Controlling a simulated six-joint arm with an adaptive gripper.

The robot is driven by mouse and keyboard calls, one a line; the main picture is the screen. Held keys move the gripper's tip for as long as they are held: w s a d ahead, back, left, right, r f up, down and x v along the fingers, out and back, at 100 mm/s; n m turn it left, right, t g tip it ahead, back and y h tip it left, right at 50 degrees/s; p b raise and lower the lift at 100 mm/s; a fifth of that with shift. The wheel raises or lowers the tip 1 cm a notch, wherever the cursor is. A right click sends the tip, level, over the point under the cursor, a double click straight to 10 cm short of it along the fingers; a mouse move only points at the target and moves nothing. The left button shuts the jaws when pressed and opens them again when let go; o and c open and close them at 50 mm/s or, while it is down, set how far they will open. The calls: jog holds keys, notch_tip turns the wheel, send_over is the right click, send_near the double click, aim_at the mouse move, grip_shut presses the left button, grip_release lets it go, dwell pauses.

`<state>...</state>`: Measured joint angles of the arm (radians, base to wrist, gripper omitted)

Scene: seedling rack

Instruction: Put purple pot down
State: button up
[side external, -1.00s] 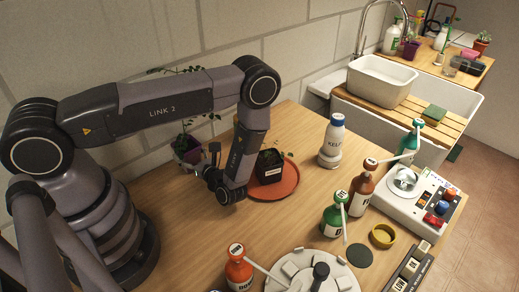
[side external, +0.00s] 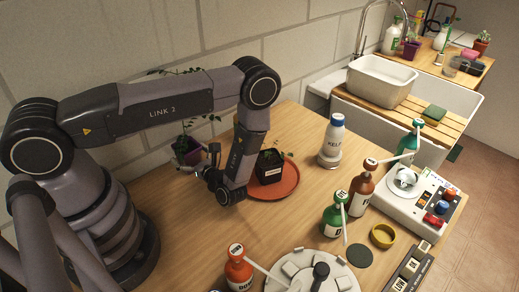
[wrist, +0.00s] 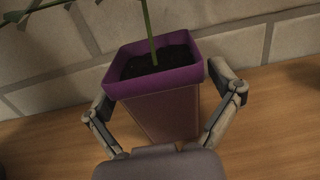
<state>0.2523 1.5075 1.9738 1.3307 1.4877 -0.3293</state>
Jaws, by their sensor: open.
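The purple pot (wrist: 155,95) holds dark soil and a green stem. In the wrist view it is upright between the fingers of my gripper (wrist: 160,88), in front of the block wall. My gripper is open, with one finger on each side of the pot; a gap shows at the right finger. The gripper's body hides the pot's foot, so its contact with the table is not clear. In the side view the purple pot (side external: 186,151) is at the back left of the table, partly behind my gripper (side external: 200,163).
A black labelled pot (side external: 269,163) stands on a red saucer (side external: 284,188) just right of my gripper. A KELP bottle (side external: 333,135), pump bottles (side external: 335,219) and a device (side external: 408,195) are farther right. The wall (wrist: 45,60) is close behind the purple pot.

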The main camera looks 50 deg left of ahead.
jog(key=d, duration=1.1)
jog(key=shift+d, duration=0.3)
notch_tip(320, 180, up, 21)
jog(key=n+g+h, duration=0.5)
jog(key=n+h, duration=0.4)
jog(key=n, duration=0.1)
jog(key=s+r+n+t+h, duration=0.8)
jog(key=s+r, duration=0.5)
jog(key=r, duration=0.3)
jog(key=t+h, duration=0.1)
jog(key=t, duration=0.1)
jog(key=shift+s+d+r+t, duration=0.15)
jog(key=shift+d+r+t, duration=0.05)
jog(key=shift+r+t, duration=0.1)
